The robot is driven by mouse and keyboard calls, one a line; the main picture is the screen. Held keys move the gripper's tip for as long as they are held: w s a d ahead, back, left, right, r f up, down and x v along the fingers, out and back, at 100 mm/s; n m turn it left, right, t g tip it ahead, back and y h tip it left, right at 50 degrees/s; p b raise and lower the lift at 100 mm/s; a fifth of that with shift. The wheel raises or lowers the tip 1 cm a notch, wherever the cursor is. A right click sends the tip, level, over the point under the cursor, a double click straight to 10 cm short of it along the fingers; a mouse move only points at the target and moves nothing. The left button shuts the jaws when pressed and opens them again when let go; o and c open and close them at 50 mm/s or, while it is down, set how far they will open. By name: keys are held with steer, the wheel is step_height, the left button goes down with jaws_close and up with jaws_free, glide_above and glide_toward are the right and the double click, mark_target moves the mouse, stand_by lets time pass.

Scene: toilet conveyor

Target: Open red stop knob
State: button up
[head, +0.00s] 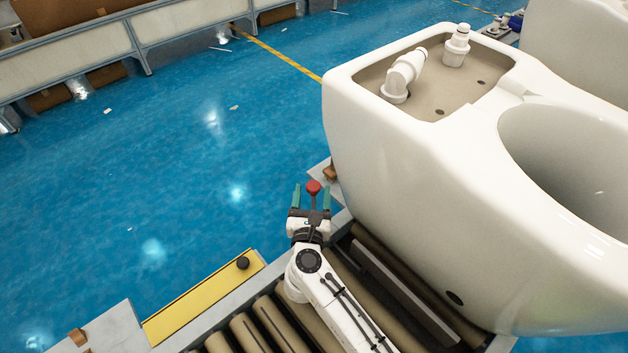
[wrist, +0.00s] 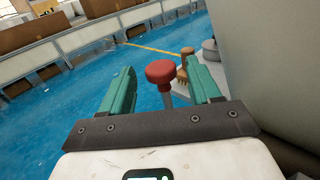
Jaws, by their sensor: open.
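The red stop knob (head: 313,187) is a round red cap on a thin grey stem. In the head view it shows between the two teal fingers of my gripper (head: 311,198), near the conveyor's edge beside the big white toilet. In the wrist view the red knob (wrist: 160,72) stands between the teal fingers of my gripper (wrist: 163,88), with a gap on each side. The gripper is open and holds nothing. The lower end of the knob's stem is hidden behind the gripper's dark bar.
A large white toilet (head: 400,150) stands on the conveyor rollers (head: 250,335), close to the right of my arm. A yellow panel with a black knob (head: 243,263) lies at the left. A brown knob (wrist: 187,52) stands beyond the red one. Blue floor is clear at the left.

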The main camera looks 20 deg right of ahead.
steer(key=shift+b+x, duration=0.35)
steer(key=shift+x, duration=2.1)
steer(key=shift+c, duration=0.3)
jaws_close()
